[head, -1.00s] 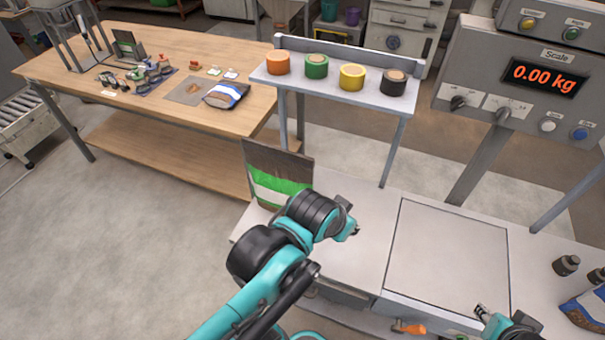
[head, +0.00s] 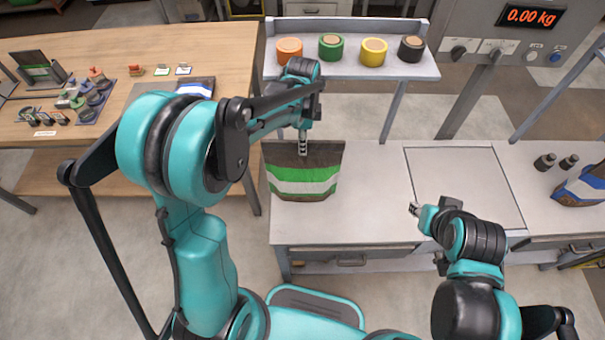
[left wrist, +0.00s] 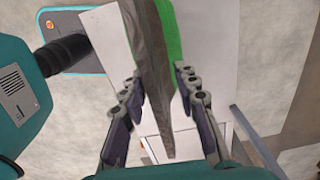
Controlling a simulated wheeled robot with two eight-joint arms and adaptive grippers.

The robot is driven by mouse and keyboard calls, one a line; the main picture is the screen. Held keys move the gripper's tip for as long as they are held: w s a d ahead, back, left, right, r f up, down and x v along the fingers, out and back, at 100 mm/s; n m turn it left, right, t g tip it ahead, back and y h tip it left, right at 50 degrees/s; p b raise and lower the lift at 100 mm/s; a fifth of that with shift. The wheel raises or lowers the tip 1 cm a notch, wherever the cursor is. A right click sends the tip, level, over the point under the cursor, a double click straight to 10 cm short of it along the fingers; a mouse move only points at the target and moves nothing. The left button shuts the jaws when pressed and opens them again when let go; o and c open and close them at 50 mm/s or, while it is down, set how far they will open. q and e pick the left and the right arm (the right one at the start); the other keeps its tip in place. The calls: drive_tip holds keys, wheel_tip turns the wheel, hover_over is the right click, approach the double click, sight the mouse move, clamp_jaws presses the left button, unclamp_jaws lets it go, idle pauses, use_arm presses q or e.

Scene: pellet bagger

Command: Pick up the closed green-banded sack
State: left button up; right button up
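The green-banded sack (head: 304,178) is dark brown with a green and a white band. It stands upright at the left end of the grey bench, its top looking closed. My left gripper (head: 303,148) is at its top edge, pointing down. In the left wrist view the sack (left wrist: 166,60) runs between the two fingers of my left gripper (left wrist: 160,80), which are spread on either side; a firm grip does not show. My right gripper (head: 414,209) is over the bench's front, right of the sack; its finger opening is too small to tell.
A square scale plate (head: 465,185) is to the right, with dark bottles and a blue-banded sack (head: 582,187) beyond. A wooden table (head: 215,50) is at the left.

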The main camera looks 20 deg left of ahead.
use_arm(q)
drive_tip(key=b, duration=0.2)
hover_over(303, 170)
drive_tip(key=f, duration=0.7)
drive_tip(key=shift+w+f, duration=0.2)
drive_tip(key=shift+f, duration=0.1)
